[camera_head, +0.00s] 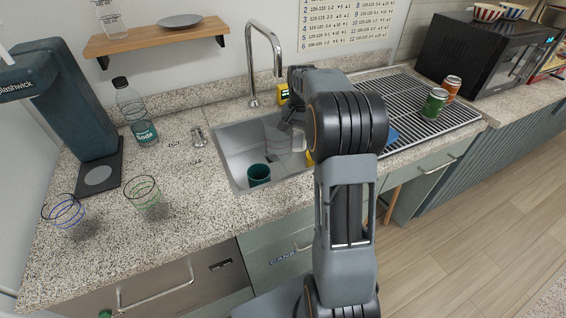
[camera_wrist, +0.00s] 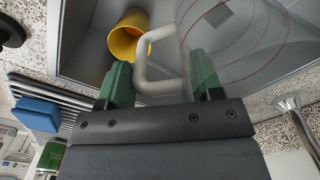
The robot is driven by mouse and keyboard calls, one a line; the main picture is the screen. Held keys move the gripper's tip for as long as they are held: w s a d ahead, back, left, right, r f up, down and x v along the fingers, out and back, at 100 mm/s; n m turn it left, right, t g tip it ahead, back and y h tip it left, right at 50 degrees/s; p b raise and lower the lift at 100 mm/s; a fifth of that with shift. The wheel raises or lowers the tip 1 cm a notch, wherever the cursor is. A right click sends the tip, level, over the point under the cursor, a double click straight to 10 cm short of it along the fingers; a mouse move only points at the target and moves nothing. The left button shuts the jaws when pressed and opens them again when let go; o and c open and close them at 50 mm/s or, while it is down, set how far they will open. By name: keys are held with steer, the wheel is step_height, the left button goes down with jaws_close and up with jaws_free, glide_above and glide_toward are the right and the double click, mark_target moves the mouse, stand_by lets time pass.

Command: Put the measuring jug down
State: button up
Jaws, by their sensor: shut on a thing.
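The measuring jug (camera_wrist: 238,45) is clear with red rings and a pale handle (camera_wrist: 143,62). In the wrist view my gripper (camera_wrist: 162,80) is shut on the handle, its green fingers on either side. The jug's body extends to the upper right over the grey sink basin. In the head view my gripper (camera_head: 288,124) is above the sink (camera_head: 232,140), and my arm hides much of it. The jug is hard to make out there, so I cannot tell its height above the basin floor.
A teal cup (camera_head: 258,174) stands in the sink, and a yellow cup (camera_wrist: 126,38) shows near the jug. The faucet (camera_head: 254,60) rises behind. A drying rack (camera_head: 418,108) with two cans is at right.

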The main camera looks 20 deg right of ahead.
mark_target(298, 149)
steer(key=shift+f, duration=4.4)
steer(key=shift+f, duration=0.2)
steer(key=o, duration=1.1)
steer(key=shift+r, duration=0.1)
